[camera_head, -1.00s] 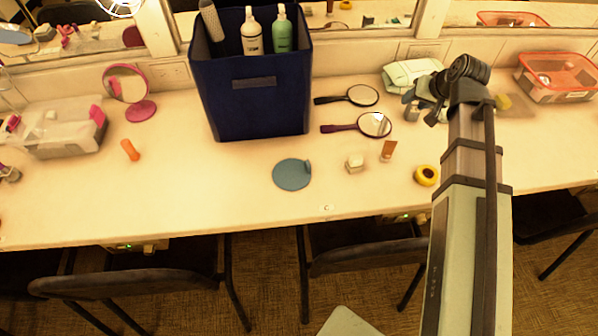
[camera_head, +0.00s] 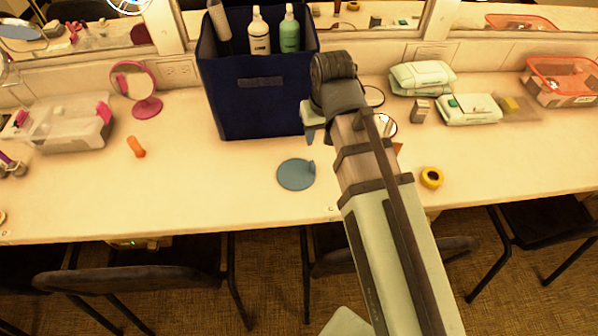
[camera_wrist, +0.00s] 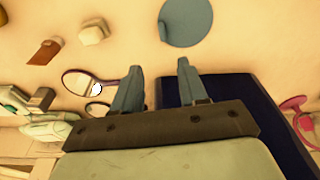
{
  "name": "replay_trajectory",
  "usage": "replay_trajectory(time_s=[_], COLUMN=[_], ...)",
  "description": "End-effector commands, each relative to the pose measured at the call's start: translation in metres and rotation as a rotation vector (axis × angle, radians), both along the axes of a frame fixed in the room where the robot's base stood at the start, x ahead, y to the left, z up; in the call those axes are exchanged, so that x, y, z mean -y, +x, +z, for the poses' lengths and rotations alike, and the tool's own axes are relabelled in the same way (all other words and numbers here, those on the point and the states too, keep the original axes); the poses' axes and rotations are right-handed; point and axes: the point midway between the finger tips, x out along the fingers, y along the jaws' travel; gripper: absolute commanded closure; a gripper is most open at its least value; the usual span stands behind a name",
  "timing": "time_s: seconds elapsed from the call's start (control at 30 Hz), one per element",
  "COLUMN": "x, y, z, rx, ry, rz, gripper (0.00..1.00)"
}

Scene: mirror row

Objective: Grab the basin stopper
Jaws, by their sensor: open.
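The basin stopper (camera_head: 295,175) is a flat blue-grey disc with a small raised tab at its right edge. It lies on the counter in front of the navy bin. It also shows at the top of the wrist view (camera_wrist: 187,20), partly cut off by the frame edge. My gripper (camera_head: 309,138) is above the counter at the bin's right front corner, behind the stopper and apart from it. In the wrist view my gripper (camera_wrist: 158,68) has its two fingers spread with nothing between them, pointing toward the stopper's side of the picture.
The navy bin (camera_head: 262,95) holds bottles and stands close by my gripper. Two hand mirrors lie to the right, partly hidden by my arm; one shows in the wrist view (camera_wrist: 90,82). A yellow tape roll (camera_head: 431,177) lies right.

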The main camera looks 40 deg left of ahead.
Motion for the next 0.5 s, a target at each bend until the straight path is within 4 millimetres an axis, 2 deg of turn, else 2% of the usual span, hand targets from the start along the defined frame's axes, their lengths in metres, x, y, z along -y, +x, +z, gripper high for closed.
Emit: replay_trajectory(time_s=[0.17, 0.5], x=[-0.002, -0.006], y=[-0.005, -0.002], z=[-0.006, -0.046], rx=[0.0, 0.0], ry=[-0.011, -0.011], rz=[0.007, 0.007], gripper=[0.57, 0.57])
